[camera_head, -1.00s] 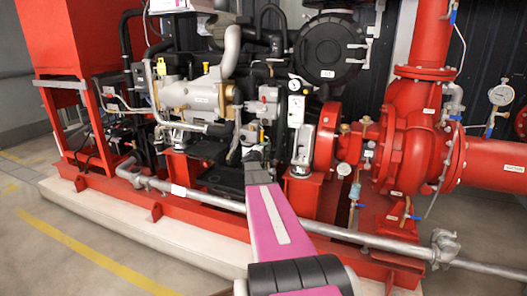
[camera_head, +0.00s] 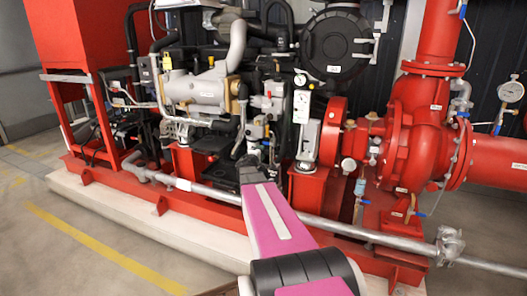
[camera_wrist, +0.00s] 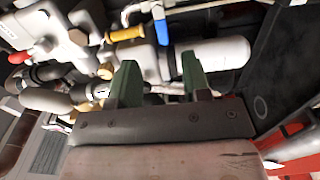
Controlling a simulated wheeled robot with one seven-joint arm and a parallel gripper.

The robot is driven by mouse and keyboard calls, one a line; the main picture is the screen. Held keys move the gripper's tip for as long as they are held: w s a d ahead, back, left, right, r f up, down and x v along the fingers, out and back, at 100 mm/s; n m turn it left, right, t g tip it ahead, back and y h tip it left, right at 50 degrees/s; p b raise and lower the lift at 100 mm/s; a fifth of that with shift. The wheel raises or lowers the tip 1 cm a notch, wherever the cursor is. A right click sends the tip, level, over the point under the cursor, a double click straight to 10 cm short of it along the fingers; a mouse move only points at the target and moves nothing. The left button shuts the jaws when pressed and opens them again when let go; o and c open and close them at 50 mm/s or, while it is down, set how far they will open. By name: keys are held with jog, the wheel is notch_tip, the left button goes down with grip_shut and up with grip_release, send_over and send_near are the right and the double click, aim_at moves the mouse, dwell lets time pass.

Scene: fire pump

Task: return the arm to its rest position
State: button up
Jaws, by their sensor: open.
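My arm, pink and grey, reaches from the bottom of the head view toward the engine (camera_head: 200,95) of the fire pump set. My gripper shows in the wrist view (camera_wrist: 160,82), with two green fingers standing apart and nothing between them. Behind the fingers are grey pipes, a blue-handled part (camera_wrist: 161,27) and a yellow-handled part (camera_wrist: 126,33). I cannot tell whether the fingers touch any of them. In the head view the gripper is small and hard to make out against the engine.
The red pump casing (camera_head: 415,130) stands to the right. A long grey pipe (camera_head: 335,231) runs along the front of the red base frame. A red panel (camera_wrist: 290,145) and dark surface are close on the right in the wrist view. The floor at front left (camera_head: 60,215) is clear.

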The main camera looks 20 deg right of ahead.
jog(key=shift+s+a, duration=0.1)
dwell(0.4)
jog(key=s+a+f+m+g+y, duration=0.2)
jog(key=s+a+f+g+y, duration=0.2)
jog(key=s+a, duration=0.5)
jog(key=s+a+f+m+g+y, duration=0.3)
jog(key=s+a+f+g+y, duration=0.1)
jog(key=s+a+f, duration=0.3)
jog(key=s+a+f+m+g+y, duration=0.3)
jog(key=s+a+f+g+y, duration=0.1)
jog(key=s+a, duration=0.7)
jog(key=a+f+y, duration=0.1)
jog(key=a, duration=0.1)
jog(key=shift+s+a+f, duration=0.3)
jog(key=shift+a+f, duration=0.05)
jog(key=shift+a, duration=0.05)
